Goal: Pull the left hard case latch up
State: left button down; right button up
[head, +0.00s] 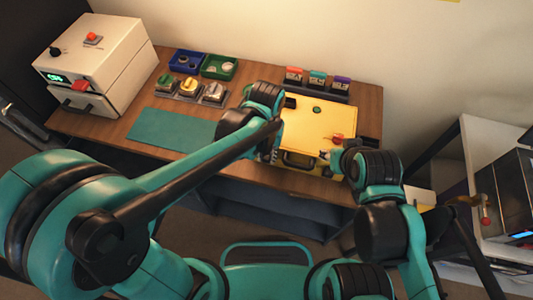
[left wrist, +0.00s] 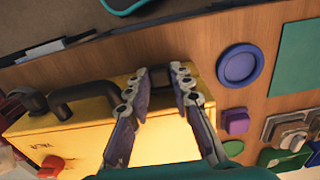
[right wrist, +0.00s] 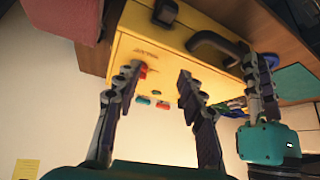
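The yellow hard case (head: 310,120) lies on the wooden table, with its dark handle (left wrist: 85,95) on the front face. My left gripper (left wrist: 160,78) is open at the case's front edge. A dark piece that looks like the left latch (left wrist: 159,76) shows between its fingertips; I cannot tell whether they touch it. In the head view my left arm hides that corner. My right gripper (right wrist: 157,82) is open and empty over the lid. My left gripper also shows there (right wrist: 260,85).
A teal mat (head: 172,130) lies left of the case. A blue bin (head: 187,64), a green bin (head: 219,67) and several knobbed blocks (head: 189,87) stand behind it. A white machine (head: 95,60) stands at the far left.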

aim_at(266, 157)
pick_arm(q)
jog(key=shift+r+p, duration=1)
jog(key=shift+r, duration=0.25)
jog(key=shift+f, duration=0.15)
jog(key=c, duration=1.3)
grip_release()
notch_tip(266, 157, up, 12)
jog(key=shift+r, duration=0.1)
jog(key=s+a+f+n+t, duration=0.1)
jog(key=a+t, duration=0.1)
jog(key=a, duration=0.4)
jog(key=s+a+f+n+t, duration=0.1)
jog(key=s+a+f+t, duration=0.1)
jog(key=a, duration=0.3)
jog(key=s+a+f+n+t+b, duration=0.1)
jog(key=a+f+t, duration=0.1)
jog(key=a, duration=0.4)
jog(key=shift+s+a+t, duration=0.15)
jog(key=shift+a+t, duration=0.2)
jog(key=shift+t, duration=0.25)
